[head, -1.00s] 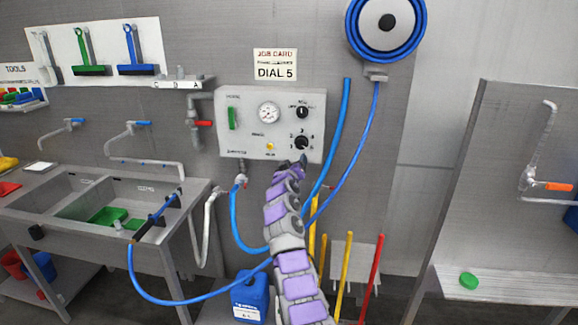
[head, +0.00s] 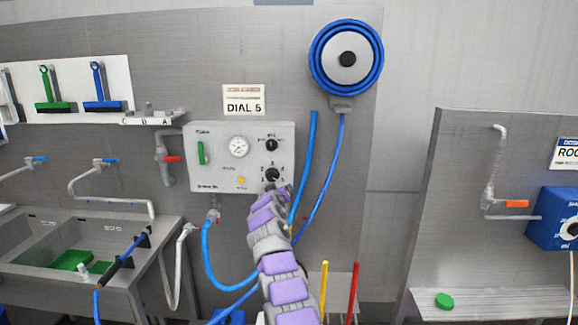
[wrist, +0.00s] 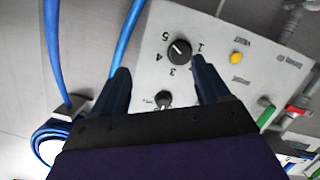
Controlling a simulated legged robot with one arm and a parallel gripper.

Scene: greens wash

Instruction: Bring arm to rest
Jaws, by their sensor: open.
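My arm, grey and purple, reaches up from the bottom of the head view to the control panel (head: 218,137). My gripper (head: 284,190) is just below the panel's lower black dial (head: 272,175) in that view. In the wrist view my gripper (wrist: 160,82) is open, its two dark fingers apart with nothing between them. The numbered dial (wrist: 179,51) shows beyond and between the fingertips, apart from them as far as I can tell. A second black knob (wrist: 163,98) shows nearer the gripper body. A card reading "DIAL 5" (head: 244,101) hangs above the panel.
A blue hose reel (head: 346,59) hangs at upper right, with blue hoses (head: 301,170) running down beside the panel. A steel sink (head: 30,243) with a spray lance (head: 122,262) stands left. A bench (head: 490,304) with a green object (head: 444,300) stands right.

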